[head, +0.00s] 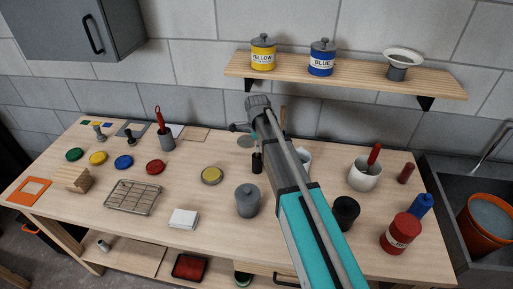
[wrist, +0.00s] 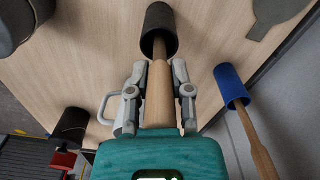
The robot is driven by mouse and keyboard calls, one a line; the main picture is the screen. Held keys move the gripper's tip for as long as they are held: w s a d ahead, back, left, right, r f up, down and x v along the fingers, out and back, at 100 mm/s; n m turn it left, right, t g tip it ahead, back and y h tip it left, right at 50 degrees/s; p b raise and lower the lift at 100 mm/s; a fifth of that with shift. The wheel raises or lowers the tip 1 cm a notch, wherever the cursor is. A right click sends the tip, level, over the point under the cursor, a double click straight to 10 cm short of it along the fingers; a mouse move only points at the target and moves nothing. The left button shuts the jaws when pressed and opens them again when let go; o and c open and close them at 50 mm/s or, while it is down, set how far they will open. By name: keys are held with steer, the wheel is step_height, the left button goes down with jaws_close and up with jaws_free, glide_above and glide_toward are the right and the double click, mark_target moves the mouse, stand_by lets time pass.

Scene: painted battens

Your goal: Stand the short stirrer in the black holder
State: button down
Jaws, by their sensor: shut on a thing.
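My gripper (wrist: 157,90) is shut on the short stirrer (wrist: 157,98), a pale wooden stick. In the wrist view the stirrer's narrower far end overlaps the dark mouth of the black holder (wrist: 158,16) and appears to reach into it; how deep I cannot tell. In the head view the black holder (head: 257,163) is a slim upright tube on the table, just below my gripper (head: 258,137). The stick shows as a thin strip above it. The holder's inside is hidden.
A blue holder (wrist: 230,85) with another wooden stick stands close by on the wall side. A white mug (head: 306,155) is partly behind my arm. A grey jar (head: 247,201) and black pot (head: 346,212) stand nearer the front. A flat grey disc (head: 245,141) lies behind.

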steer(key=shift+f, duration=0.15)
steer(key=c, duration=0.5)
jaws_free()
steer(key=shift+c, duration=0.2)
steer(key=shift+r, duration=0.2)
step_height(320, 180, up, 12)
steer(key=p, duration=1.2)
stand_by(0.4)
